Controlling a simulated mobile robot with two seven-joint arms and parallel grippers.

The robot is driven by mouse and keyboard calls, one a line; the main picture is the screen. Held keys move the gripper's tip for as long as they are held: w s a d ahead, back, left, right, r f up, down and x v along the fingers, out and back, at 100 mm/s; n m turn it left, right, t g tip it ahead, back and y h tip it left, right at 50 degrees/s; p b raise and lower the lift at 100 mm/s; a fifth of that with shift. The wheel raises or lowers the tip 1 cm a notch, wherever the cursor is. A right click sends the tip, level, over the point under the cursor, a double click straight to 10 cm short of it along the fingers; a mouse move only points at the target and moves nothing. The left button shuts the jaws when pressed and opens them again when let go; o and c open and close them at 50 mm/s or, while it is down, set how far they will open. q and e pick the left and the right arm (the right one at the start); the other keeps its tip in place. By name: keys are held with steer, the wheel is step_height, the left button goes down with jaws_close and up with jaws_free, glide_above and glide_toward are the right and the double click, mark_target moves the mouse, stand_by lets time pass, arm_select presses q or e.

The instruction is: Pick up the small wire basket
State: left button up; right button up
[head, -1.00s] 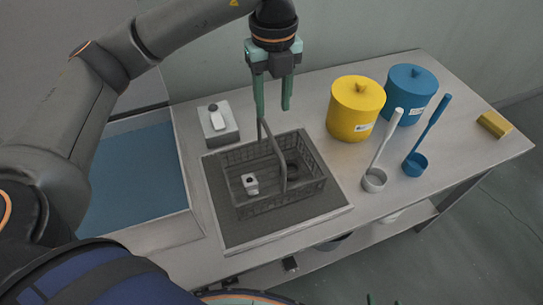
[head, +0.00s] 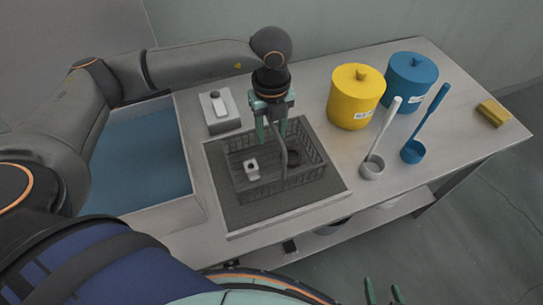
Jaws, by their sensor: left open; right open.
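The small wire basket (head: 306,171) is a dark mesh box with an arched handle (head: 283,160) across its middle. It stands on a dark mat (head: 238,216) with a pale rim on the table. A small white part with a dark hole (head: 251,168) and a dark round part (head: 293,157) lie in it. My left gripper (head: 271,139) is open and points down at the far side of the basket, near the top of the handle. I cannot tell if its fingers straddle the handle. My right gripper (head: 382,291) is open and empty at the bottom edge, off the table's front.
A tank of blue liquid (head: 140,157) lies left of the mat. Yellow (head: 356,97) and blue (head: 409,82) lidded pots, white (head: 373,166) and blue (head: 413,151) ladles and a yellow block (head: 493,112) are to the right.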

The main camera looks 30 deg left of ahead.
arm_select(q)
steer(key=shift+f, duration=0.15)
jaws_close()
steer(key=shift+w, duration=0.1)
stand_by(1.3)
